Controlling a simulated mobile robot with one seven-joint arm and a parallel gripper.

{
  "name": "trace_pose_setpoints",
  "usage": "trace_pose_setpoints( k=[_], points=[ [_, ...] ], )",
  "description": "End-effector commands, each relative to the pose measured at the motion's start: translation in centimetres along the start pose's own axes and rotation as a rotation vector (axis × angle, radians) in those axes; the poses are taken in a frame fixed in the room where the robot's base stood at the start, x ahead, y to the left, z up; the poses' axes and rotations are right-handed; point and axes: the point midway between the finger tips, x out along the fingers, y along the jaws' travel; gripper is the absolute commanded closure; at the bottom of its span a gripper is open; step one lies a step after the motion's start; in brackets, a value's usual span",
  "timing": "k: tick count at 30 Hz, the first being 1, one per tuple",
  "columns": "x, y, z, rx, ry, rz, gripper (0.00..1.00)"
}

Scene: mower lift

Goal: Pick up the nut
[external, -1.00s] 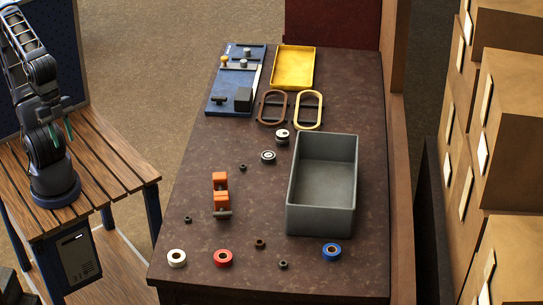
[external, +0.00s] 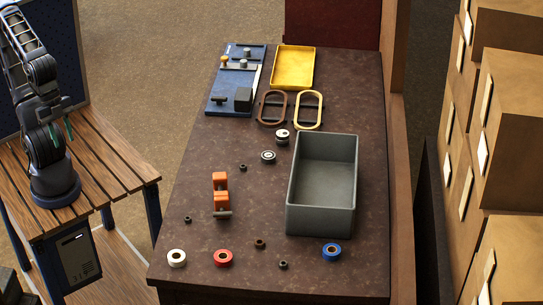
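Several small dark nuts lie apart on the brown table. One nut (external: 243,167) is left of the grey bin, another nut (external: 188,219) is near the left edge, and a nut (external: 260,244) and a further nut (external: 283,265) are near the front. My arm stands folded on the slatted wooden bench at the left, well away from the table. My gripper (external: 62,130) seems to be by the greenish tips low on the arm; it is too small to tell whether it is open or shut. No nut is near it.
A deep grey bin (external: 291,205) stands right of centre. A yellow tray (external: 279,68) and a blue fixture board (external: 217,100) are at the back. Orange clamps (external: 221,201) and white, red and blue rolls lie on the table. A gap separates the bench (external: 118,160) from the table.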

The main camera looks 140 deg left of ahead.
Motion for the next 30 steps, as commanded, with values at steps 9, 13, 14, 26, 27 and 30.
trace_pose_setpoints(
  k=[9,13,14,26,27,30],
  points=[
    [0.0,0.0,0.0,0.0,0.0,0.0,0.55],
    [0.0,0.0,0.0,0.0,0.0,0.0,0.55],
    [0.0,0.0,0.0,0.0,0.0,0.0,0.55],
    [3.0,-2.8,-3.8,-0.118,-0.065,-0.023,0.55],
    [3.6,-3.4,-4.4,-0.138,-0.074,-0.027,0.55],
    [5.1,-4.8,-5.7,-0.188,-0.099,-0.037,0.55]
  ],
)
